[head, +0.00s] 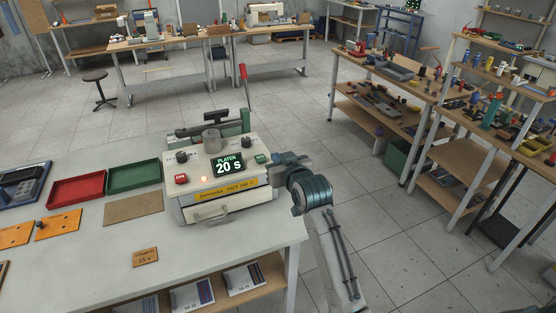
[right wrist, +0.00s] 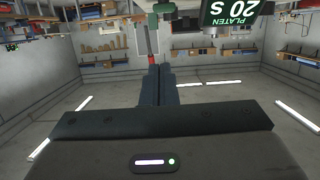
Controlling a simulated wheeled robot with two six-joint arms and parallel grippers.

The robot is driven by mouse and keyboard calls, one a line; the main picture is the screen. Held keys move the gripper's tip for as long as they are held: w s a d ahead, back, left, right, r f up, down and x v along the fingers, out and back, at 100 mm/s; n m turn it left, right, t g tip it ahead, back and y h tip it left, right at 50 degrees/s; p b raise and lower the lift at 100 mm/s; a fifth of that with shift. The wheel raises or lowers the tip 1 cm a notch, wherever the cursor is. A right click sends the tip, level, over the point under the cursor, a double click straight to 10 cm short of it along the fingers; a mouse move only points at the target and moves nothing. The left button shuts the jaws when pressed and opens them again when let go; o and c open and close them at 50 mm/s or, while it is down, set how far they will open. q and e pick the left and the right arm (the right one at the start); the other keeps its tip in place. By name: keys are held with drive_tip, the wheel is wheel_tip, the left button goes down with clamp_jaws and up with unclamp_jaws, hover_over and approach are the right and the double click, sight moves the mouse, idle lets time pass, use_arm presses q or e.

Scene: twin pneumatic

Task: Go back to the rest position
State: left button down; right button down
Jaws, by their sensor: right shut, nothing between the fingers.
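The cream machine (head: 212,200) stands on the pale workbench (head: 110,220). Its display (head: 228,165) reads "PLATEN 20 s" and also shows upside down in the right wrist view (right wrist: 229,12). A red button (head: 181,179) and a green button (head: 261,159) flank the display, and a small lamp is lit. A red-handled lever (head: 243,76) stands upright behind. My right gripper (head: 272,163) is at the machine's right side, close to the green button; contact cannot be told. Its fingers (right wrist: 158,85) are together and empty. My left gripper is not in view.
A red tray (head: 76,190), a green tray (head: 134,177), a brown mat (head: 133,207) and orange plates (head: 57,225) lie left of the machine. Shelves with tools (head: 395,90) stand at right. Tables (head: 170,40) and a stool (head: 95,76) are behind. Open floor lies right of the bench.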

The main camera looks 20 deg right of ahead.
idle(0.4)
drive_tip(key=s+f+g, duration=0.3)
drive_tip(key=s+f, duration=0.5)
drive_tip(key=f, duration=0.1)
drive_tip(key=s+d+f+g, duration=0.1)
drive_tip(key=s+f+g, duration=0.25)
drive_tip(key=s, duration=0.75)
drive_tip(key=s+d+f+g+h, duration=0.15)
drive_tip(key=s+f, duration=0.25)
drive_tip(key=s, duration=0.7)
drive_tip(key=s+d+f+g, duration=0.1)
drive_tip(key=s+f+g, duration=0.3)
drive_tip(key=s, duration=0.7)
wheel_tip(320, 180, down, 33)
drive_tip(key=d+g+b, duration=0.1)
drive_tip(key=d+b, duration=0.2)
drive_tip(key=b, duration=0.1)
drive_tip(key=s+f+b, duration=0.1)
drive_tip(key=s+f, duration=0.8)
drive_tip(key=f, duration=0.2)
drive_tip(key=s+f+g+b, duration=0.1)
drive_tip(key=s+f, duration=0.8)
drive_tip(key=f, duration=0.3)
drive_tip(key=shift+s+d+f+b, duration=0.25)
drive_tip(key=shift+s+d+b, duration=0.05)
drive_tip(key=shift+d+b, duration=0.1)
